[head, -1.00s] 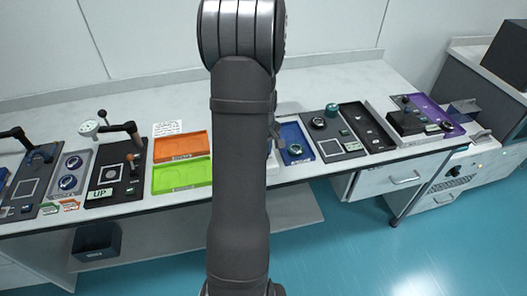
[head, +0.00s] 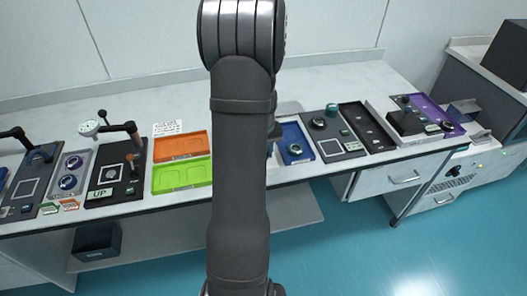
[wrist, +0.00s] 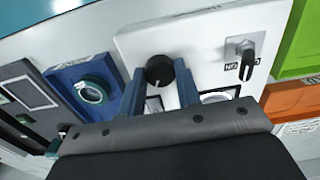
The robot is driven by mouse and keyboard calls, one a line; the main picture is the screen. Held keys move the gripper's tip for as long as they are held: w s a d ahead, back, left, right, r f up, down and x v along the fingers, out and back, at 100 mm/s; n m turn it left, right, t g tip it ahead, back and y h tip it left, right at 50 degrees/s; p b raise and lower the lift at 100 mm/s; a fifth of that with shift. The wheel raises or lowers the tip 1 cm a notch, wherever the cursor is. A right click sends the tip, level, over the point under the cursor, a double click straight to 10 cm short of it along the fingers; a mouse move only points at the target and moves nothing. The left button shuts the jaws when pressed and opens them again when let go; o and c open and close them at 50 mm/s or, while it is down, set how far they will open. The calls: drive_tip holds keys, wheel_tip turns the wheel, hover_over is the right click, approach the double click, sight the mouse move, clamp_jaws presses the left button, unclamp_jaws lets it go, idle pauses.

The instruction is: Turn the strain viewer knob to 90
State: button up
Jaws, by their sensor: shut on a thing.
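The black round knob (wrist: 160,70) with a white pointer line stands on a white panel (wrist: 140,42) in the wrist view. I take it to be the strain viewer knob. The two blue fingers of my gripper (wrist: 159,76) reach to its left and right sides and are shut on it. The pointer line runs toward the lower edge of the picture. I cannot read any angle marks around the knob. In the head view my arm hides the knob and most of the gripper.
On the same panel, a black-handled lever switch (wrist: 247,60) stands to the right. A blue tray with a round dial (wrist: 92,90) lies to the left. Green (wrist: 300,40) and orange (wrist: 292,100) trays lie to the right. More fixtures line the bench in the head view.

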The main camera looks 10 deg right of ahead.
drive_tip(key=m, duration=0.5)
drive_tip(key=shift+m, duration=0.3)
drive_tip(key=m, duration=0.5)
drive_tip(key=shift+m, duration=0.4)
drive_tip(key=o, duration=1)
drive_tip(key=shift+c, duration=0.2)
wheel_tip(320, 180, up, 18)
drive_tip(key=shift+f, duration=0.25)
drive_tip(key=shift+f, duration=0.15)
wheel_tip(320, 180, down, 17)
drive_tip(key=shift+f, duration=0.15)
idle(0.4)
